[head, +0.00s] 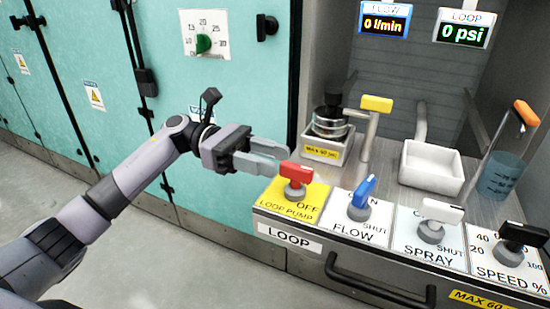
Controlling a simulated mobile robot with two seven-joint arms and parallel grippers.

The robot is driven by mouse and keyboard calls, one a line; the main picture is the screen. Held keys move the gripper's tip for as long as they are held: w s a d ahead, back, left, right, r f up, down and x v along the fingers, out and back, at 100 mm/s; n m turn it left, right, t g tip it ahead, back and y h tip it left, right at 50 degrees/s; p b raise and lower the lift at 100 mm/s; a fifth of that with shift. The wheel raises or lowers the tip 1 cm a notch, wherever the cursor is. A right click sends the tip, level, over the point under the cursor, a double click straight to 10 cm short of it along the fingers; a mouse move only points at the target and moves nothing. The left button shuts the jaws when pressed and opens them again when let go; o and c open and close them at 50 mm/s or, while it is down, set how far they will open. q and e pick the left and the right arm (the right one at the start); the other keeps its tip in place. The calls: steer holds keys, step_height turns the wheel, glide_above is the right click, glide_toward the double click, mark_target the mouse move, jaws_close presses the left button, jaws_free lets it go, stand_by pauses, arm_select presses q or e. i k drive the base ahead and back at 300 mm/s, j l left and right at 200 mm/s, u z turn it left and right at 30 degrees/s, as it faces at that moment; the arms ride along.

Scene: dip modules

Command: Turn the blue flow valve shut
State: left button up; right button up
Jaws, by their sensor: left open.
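The blue flow valve (362,192) is a blue lever on a round grey base, on the white FLOW plate (361,222) of the bench front. Its handle is angled, rising toward the upper right, and partly covers the word behind it; "SHUT" is printed to its lower right. My left gripper (285,158) is open and empty, its fingers pointing right, to the left of the blue valve and just above and behind the red loop pump switch (296,174). I cannot tell whether it touches the red switch. My right gripper is not in view.
To the right are a white SPRAY lever (441,211) and a black SPEED knob (524,235). Behind stand a yellow-handled tap (376,104), a white tray (431,167) and a beaker (502,174). The displays read flow 0 l/min (385,23) and loop 0 psi (464,32). A dark rail (380,285) runs below.

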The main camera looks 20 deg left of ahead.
mark_target(360, 199)
steer(key=j, duration=1.5)
steer(key=i, duration=0.05)
